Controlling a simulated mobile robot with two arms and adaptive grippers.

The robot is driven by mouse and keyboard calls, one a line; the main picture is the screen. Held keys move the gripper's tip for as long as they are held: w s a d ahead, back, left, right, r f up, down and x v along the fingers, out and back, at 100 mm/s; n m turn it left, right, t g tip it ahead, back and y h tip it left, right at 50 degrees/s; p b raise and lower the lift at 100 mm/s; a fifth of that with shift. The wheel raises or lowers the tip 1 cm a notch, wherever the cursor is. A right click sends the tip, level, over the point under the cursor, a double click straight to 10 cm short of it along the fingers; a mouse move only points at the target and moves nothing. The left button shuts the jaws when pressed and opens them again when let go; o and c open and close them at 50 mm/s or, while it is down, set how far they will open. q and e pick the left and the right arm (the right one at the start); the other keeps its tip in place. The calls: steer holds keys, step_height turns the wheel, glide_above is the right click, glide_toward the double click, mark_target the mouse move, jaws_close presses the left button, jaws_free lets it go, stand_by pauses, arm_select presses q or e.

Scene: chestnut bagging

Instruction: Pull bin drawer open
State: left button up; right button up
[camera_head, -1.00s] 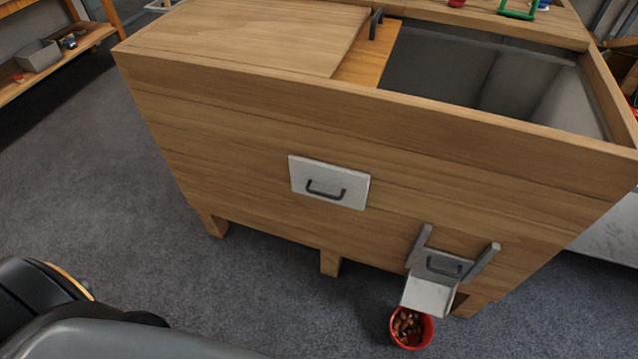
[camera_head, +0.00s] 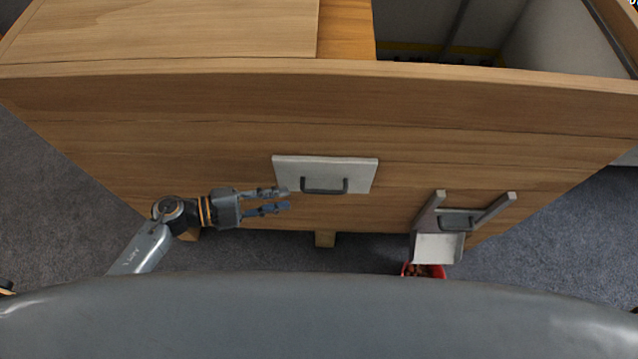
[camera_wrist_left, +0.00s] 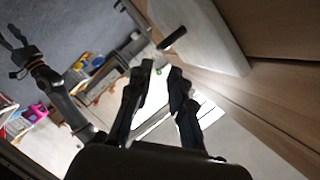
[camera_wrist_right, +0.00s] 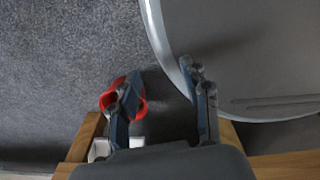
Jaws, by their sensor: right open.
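The bin drawer has a pale front panel (camera_head: 362,173) set in the wooden bin, with a dark bar handle (camera_head: 324,190); it looks flush. The left wrist view shows the panel (camera_wrist_left: 212,35) and handle (camera_wrist_left: 172,38) close ahead of the fingers. My left gripper (camera_head: 287,199) is open and empty, just left of the handle, pointing toward it; it also shows in the left wrist view (camera_wrist_left: 163,70). I see no contact with the handle. My right gripper (camera_wrist_right: 164,80) is open and empty in the right wrist view; it is hidden in the head view.
The wooden bin (camera_head: 160,105) fills the view, its top partly open at right. A metal chute (camera_head: 438,248) sticks out at lower right, above a red bowl (camera_head: 408,270) of chestnuts. The bowl (camera_wrist_right: 106,99) also shows in the right wrist view. Grey floor is clear at left.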

mark_target(324, 190)
arm_select(q)
steer(key=x, duration=0.6)
steer(key=shift+w+a+r, duration=0.1)
steer(key=shift+w+r, duration=0.05)
steer(key=x, duration=0.4)
steer(key=shift+w+d, duration=0.1)
steer(key=shift+d, duration=0.25)
steer(key=shift+w+d+f, duration=0.1)
steer(key=shift+d+f, duration=0.15)
jaws_close()
arm_select(e)
steer(key=shift+w+a+r, duration=0.25)
